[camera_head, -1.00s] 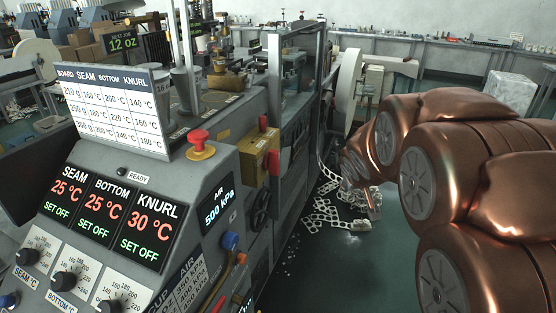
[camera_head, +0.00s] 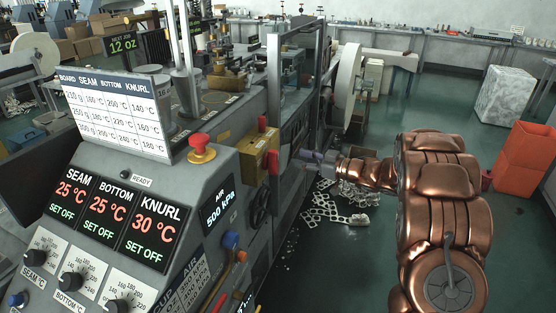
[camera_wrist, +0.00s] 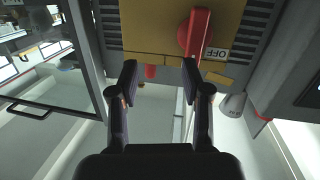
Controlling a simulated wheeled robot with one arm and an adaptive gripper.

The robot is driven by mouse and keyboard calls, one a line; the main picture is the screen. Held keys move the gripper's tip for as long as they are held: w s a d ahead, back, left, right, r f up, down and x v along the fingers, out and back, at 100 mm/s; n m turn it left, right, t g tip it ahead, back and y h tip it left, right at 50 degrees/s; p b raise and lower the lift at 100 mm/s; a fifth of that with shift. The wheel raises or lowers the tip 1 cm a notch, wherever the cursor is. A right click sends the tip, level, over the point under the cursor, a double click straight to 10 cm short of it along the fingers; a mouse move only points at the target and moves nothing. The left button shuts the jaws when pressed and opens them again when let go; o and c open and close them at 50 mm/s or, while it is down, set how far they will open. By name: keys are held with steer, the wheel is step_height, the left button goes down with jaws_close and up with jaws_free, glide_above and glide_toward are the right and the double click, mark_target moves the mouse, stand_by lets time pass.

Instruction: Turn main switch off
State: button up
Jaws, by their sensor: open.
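The main switch is a yellow box (camera_head: 258,152) on the side of the grey machine, with a red handle (camera_head: 273,161) on its front. In the wrist view the red handle (camera_wrist: 195,33) stands roughly upright in the picture on the yellow plate (camera_wrist: 150,25), with an inverted OFF label (camera_wrist: 217,54) beside it. My gripper (camera_head: 307,155) is to the right of the box, apart from it. In the wrist view its two fingers (camera_wrist: 160,82) are spread with nothing between them; the handle shows beyond the right fingertip.
A control panel with SEAM, BOTTOM and KNURL displays (camera_head: 105,215) fills the left front, with a red emergency button (camera_head: 201,148) above. A clear guard door (camera_wrist: 45,65) is at the wrist view's left. Metal scrap (camera_head: 335,208) lies on the floor.

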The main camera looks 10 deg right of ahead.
mark_target(278, 161)
steer(key=a+y, duration=0.1)
steer(key=a, duration=0.1)
steer(key=a+g+y+p, duration=0.1)
steer(key=a, duration=0.1)
steer(key=a+n+p, duration=0.1)
steer(key=a, duration=0.1)
steer(key=shift+w+a+f+g+y, duration=0.25)
steer(key=shift+f+g+y, duration=0.05)
steer(key=shift+y, duration=0.1)
steer(key=shift+w+a+f+p, duration=0.1)
steer(key=shift+w+a+p, duration=0.35)
steer(key=shift+a, duration=0.15)
jaws_close()
